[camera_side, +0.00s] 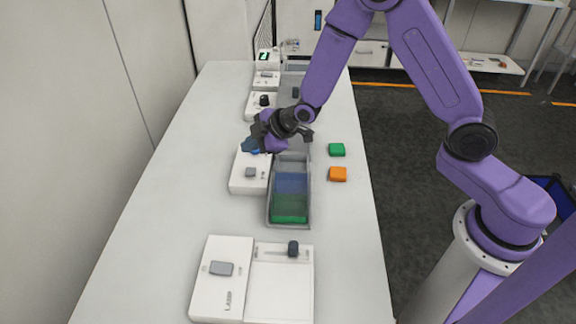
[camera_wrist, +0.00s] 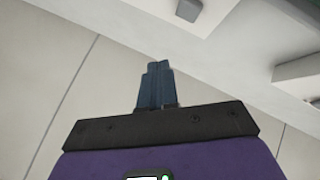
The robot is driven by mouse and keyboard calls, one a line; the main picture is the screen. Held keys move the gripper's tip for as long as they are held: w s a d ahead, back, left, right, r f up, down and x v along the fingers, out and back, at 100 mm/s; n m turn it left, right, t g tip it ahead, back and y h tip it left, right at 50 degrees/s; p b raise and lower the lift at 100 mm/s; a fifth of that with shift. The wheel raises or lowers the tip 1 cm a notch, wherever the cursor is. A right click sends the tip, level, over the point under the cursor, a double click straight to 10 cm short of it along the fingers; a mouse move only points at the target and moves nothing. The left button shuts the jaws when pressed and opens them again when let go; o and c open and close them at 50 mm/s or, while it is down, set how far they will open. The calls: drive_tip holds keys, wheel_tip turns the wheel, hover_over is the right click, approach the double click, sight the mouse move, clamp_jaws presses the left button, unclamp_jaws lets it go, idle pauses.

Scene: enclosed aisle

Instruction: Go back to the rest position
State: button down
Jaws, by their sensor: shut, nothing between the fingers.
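My gripper (camera_side: 252,146) is at the end of my purple arm, above the white box with a grey button near the middle of the table in the side view. Its blue fingers point left and look closed, with nothing held. In the wrist view the fingers of my gripper (camera_wrist: 156,84) are together in the upper middle, with only the pale wall and white surfaces beyond them. No rest position is marked in view.
A grey tray (camera_side: 272,213) with blue and green contents stands on the white table (camera_side: 160,225). A green block (camera_side: 337,149) and an orange block (camera_side: 338,174) lie to its right. A white panel (camera_side: 211,293) with a slider (camera_side: 293,248) is at the front. A wall rises at left.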

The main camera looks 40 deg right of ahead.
drive_tip(key=s+d+r+g+h, duration=0.1)
drive_tip(key=s+r+g, duration=0.15)
drive_tip(key=s, duration=0.65)
drive_tip(key=s+d+r+m+g, duration=0.15)
drive_tip(key=s+r, duration=0.25)
drive_tip(key=s, duration=0.5)
drive_tip(key=s+d+r+g+h, duration=0.1)
drive_tip(key=s+r+g, duration=0.15)
drive_tip(key=s, duration=0.55)
drive_tip(key=s+d+r+g+h, duration=0.1)
drive_tip(key=s+d+r, duration=0.2)
drive_tip(key=s+d, duration=0.5)
drive_tip(key=s, duration=0.3)
drive_tip(key=shift+r+h, duration=0.25)
drive_tip(key=shift+h, duration=0.15)
